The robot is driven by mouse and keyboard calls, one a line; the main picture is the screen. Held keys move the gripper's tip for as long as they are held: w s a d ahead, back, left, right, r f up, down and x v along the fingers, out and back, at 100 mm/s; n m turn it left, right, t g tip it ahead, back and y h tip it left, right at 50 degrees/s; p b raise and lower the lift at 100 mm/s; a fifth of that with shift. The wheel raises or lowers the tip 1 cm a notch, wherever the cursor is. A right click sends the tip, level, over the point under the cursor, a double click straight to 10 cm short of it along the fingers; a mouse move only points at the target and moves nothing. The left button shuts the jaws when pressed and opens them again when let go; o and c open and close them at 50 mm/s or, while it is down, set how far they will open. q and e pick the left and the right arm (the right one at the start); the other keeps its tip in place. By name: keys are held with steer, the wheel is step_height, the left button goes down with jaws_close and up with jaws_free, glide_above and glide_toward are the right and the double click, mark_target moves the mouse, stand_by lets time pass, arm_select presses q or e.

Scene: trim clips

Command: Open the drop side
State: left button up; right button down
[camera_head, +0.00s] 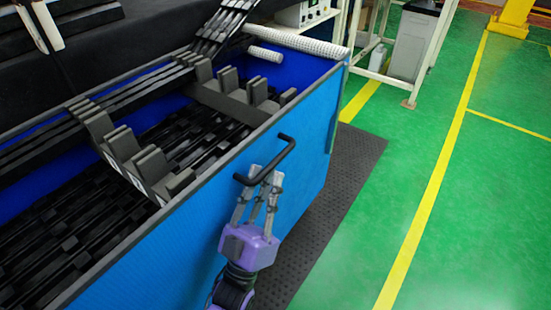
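The drop side (213,238) is the bright blue long wall of a large bin, with a dark top rim. It stands upright. A black bar handle (275,160) sticks out from its upper part. My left gripper (266,172), purple with grey fingers, is at the near end of this handle. Its fingers look spread apart, with the bar at their tips; whether they touch the bar is hard to tell. My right gripper is not in view.
Dark trim strips and grey slotted racks (140,160) fill the bin. A dark mat (345,175) lies along the drop side. Open green floor (465,210) with yellow lines is at the right. A white-framed stand (425,50) stands at the back.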

mark_target(274, 160)
arm_select(q)
steer(key=shift+x, duration=2.1)
jaws_close()
